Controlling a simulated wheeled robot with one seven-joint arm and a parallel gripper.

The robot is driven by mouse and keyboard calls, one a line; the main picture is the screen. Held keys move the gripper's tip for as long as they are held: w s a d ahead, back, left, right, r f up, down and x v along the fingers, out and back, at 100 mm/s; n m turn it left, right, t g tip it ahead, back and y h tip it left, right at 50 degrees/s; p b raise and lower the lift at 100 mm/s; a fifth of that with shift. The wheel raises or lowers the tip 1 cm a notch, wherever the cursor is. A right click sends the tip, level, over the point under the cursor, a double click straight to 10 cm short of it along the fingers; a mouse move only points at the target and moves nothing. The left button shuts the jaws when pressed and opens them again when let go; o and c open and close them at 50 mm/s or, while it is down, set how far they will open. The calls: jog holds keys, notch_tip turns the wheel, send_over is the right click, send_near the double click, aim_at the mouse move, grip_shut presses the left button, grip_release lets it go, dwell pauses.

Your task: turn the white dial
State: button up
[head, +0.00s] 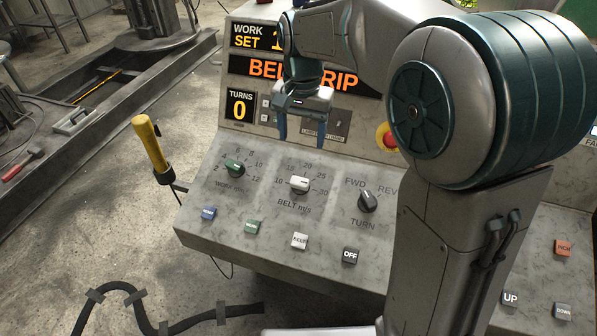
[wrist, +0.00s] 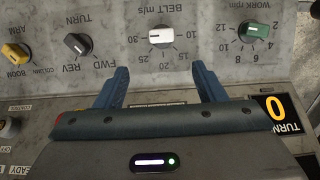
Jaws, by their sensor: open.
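The white dial (head: 299,184) sits on the sloped console face, in the middle of a scale marked BELT m/s. It also shows in the wrist view (wrist: 162,35), ahead of my fingers and roughly centred between them. My gripper (head: 303,136) hangs above and behind the dial in the head view, near the upright panel. Its two blue fingers are apart and empty; in the wrist view my gripper (wrist: 164,80) points toward the dial without touching it.
A green dial (head: 235,168) lies left of the white one, a black FWD/REV knob (head: 368,201) right. Below are blue, green, white and black buttons, including OFF (head: 350,255).

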aim_at(300, 179)
notch_tip(300, 179, down, 14)
jog(key=shift+w+a+r, duration=0.1)
jog(key=shift+w+a, duration=0.05)
dwell(0.4)
jog(key=c, duration=1)
jog(key=shift+a, duration=0.2)
jog(key=shift+d, duration=0.15)
